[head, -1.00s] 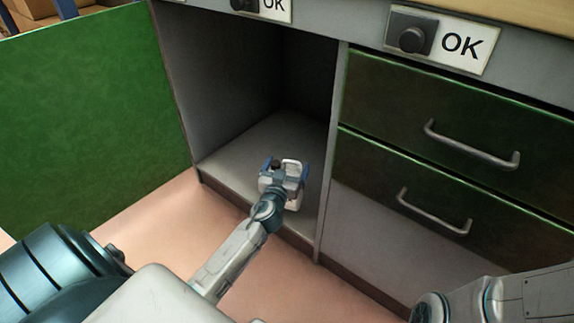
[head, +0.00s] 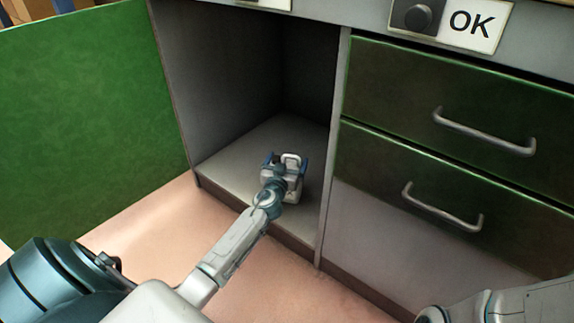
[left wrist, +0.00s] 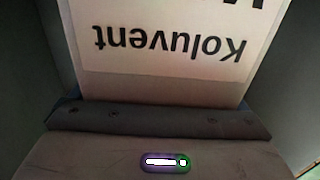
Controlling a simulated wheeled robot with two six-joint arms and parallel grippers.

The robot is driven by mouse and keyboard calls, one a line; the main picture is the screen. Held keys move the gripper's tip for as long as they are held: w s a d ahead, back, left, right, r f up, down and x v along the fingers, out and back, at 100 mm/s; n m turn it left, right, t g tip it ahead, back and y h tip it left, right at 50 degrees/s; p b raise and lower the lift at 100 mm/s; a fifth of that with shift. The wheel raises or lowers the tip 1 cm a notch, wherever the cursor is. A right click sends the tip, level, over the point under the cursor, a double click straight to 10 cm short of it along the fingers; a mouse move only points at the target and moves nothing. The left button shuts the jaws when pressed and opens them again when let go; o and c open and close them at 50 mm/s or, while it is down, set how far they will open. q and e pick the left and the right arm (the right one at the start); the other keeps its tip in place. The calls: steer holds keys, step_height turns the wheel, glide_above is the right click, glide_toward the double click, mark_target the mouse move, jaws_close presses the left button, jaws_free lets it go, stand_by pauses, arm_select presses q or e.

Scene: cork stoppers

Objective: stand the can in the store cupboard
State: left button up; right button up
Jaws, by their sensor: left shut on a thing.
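The can is pale with a light handle on top; in the head view the can (head: 291,160) is inside the store cupboard, mostly hidden behind my gripper. In the left wrist view the can's label (left wrist: 170,45) fills the upper middle and reads "Koluvent" upside down. My left gripper (head: 285,168) is shut on the can, its blue fingers on either side. The store cupboard (head: 235,145) is open, with a grey floor and dark inside. The can is over the cupboard floor near the front; I cannot tell whether it touches. My right gripper is out of view.
The green cupboard door (head: 90,110) stands wide open at the left. A grey partition (head: 331,150) is close on the right of the can, with green drawers (head: 450,125) beyond it. The cupboard floor behind the can is clear.

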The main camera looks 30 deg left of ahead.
arm_select(q)
steer(key=shift+r, duration=0.1)
steer(key=o, duration=1.7)
steer(key=p+v, duration=0.1)
steer(key=v, duration=1.1)
